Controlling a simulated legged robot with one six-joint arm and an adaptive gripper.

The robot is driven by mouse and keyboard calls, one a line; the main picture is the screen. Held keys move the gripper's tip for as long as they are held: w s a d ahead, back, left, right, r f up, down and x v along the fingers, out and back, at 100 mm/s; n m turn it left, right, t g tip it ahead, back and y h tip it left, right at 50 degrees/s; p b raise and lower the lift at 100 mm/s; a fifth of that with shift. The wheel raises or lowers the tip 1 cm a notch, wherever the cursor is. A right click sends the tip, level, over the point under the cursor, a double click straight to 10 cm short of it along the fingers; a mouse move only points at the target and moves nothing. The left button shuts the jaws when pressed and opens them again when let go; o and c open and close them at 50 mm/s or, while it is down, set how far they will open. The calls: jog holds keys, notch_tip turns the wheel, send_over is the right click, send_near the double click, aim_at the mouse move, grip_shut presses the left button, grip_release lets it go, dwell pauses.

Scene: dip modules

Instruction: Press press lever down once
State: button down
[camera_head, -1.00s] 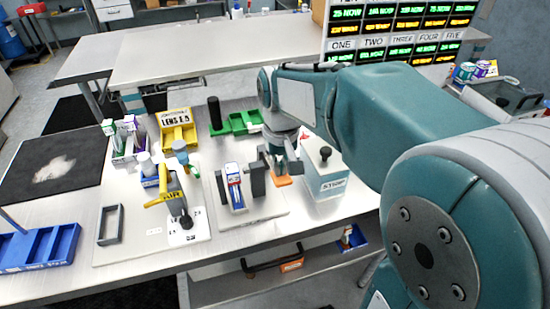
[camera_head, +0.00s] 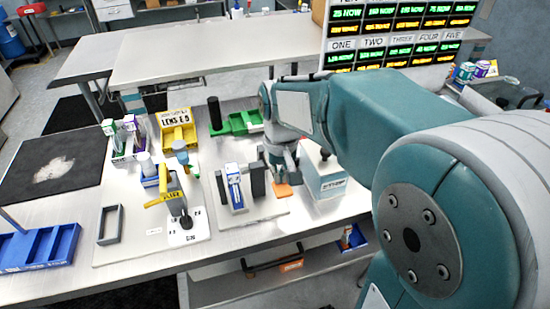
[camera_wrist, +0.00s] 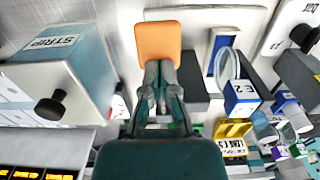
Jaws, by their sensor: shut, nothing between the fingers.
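An orange pad (camera_head: 283,190), which appears to be the press lever's end, sticks out at the front right of the press plate, beside a dark block. It also shows in the wrist view (camera_wrist: 158,42). My gripper (camera_head: 287,174) is shut and empty, pointing down at the pad. In the wrist view its closed fingertips (camera_wrist: 159,68) overlap the pad's edge. They look to be on or very close to it; exact contact cannot be told. The blue-and-white part (camera_head: 235,187) stands upright between two dark blocks on the press plate, left of my gripper.
The STRIP box (camera_head: 323,175) with a black knob stands close to the right of my gripper. A green tray (camera_head: 240,121) and a black post lie behind. A yellow-handled fixture (camera_head: 170,194) and a yellow LENS bin (camera_head: 177,134) are to the left.

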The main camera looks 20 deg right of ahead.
notch_tip(320, 180, up, 13)
dwell(1.6)
jog(key=s+f+t, duration=0.2)
jog(key=s+f, duration=0.1)
jog(key=s, duration=0.4)
jog(key=s+f+t, duration=0.3)
jog(key=s+f, duration=0.1)
jog(key=s, duration=0.3)
jog(key=shift+t, duration=0.3)
